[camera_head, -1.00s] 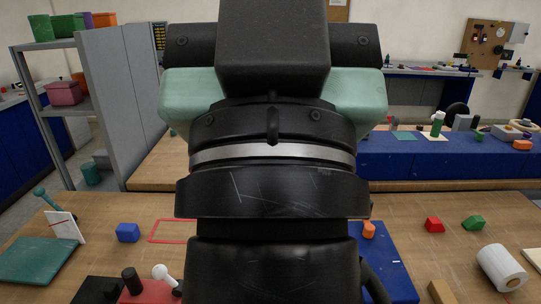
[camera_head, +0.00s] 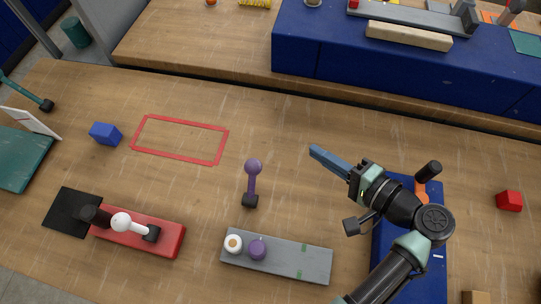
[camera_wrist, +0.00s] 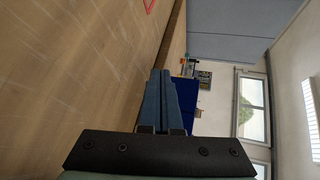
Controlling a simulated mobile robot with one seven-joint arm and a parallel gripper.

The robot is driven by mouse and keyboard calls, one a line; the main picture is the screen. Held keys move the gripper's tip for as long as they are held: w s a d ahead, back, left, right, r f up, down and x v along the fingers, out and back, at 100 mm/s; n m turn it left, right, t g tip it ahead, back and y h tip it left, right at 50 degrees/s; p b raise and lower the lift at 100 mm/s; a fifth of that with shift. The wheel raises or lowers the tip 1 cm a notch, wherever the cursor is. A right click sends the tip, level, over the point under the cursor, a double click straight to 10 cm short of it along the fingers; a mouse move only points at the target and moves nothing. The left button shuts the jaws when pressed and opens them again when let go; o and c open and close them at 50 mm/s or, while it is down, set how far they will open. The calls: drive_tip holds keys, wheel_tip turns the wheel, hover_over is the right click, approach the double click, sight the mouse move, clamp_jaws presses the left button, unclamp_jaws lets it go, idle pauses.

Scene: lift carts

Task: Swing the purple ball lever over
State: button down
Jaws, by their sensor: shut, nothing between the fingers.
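The purple ball lever (camera_head: 252,181) stands in the middle of the table, with a purple ball on a purple stem rising from a small black base. My gripper (camera_head: 315,150) is in the head view to the right of the lever, apart from it. Its blue fingers are shut with nothing between them and point toward the upper left. The wrist view shows the shut fingers (camera_wrist: 165,92), the wooden table and the room beyond; the lever does not show there.
A grey slider board (camera_head: 310,262) with white and purple knobs lies below the lever. A red block (camera_head: 165,239) with a white-ball lever is at lower left. A red outline (camera_head: 180,157) and blue cube (camera_head: 105,133) lie left. A blue panel (camera_head: 437,270) is under my arm.

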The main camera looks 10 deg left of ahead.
sight(252, 182)
drive_tip(key=s+y, duration=0.1)
drive_tip(key=s+f+m, duration=0.1)
drive_tip(key=s, duration=0.1)
drive_tip(key=shift+s+a+f+y, duration=0.15)
drive_tip(key=shift+a+f+y, duration=0.05)
drive_tip(key=shift+y, duration=0.2)
drive_tip(key=shift+s+a, duration=0.2)
drive_tip(key=shift+s, duration=0.05)
drive_tip(key=shift+y, duration=0.3)
drive_tip(key=p+x, duration=0.1)
drive_tip(key=x, duration=0.8)
drive_tip(key=shift+a+f, duration=0.1)
drive_tip(key=shift+f, duration=0.05)
drive_tip(key=shift+s+a+r+p, duration=0.25)
drive_tip(key=shift+s+p, duration=0.3)
drive_tip(key=shift+s, duration=0.05)
drive_tip(key=shift+s+a+r+p, duration=0.2)
drive_tip(key=shift+s+r+p, duration=0.05)
drive_tip(key=shift+s+p, duration=0.35)
drive_tip(key=shift+s+a, duration=0.1)
drive_tip(key=shift+s, duration=0.4)
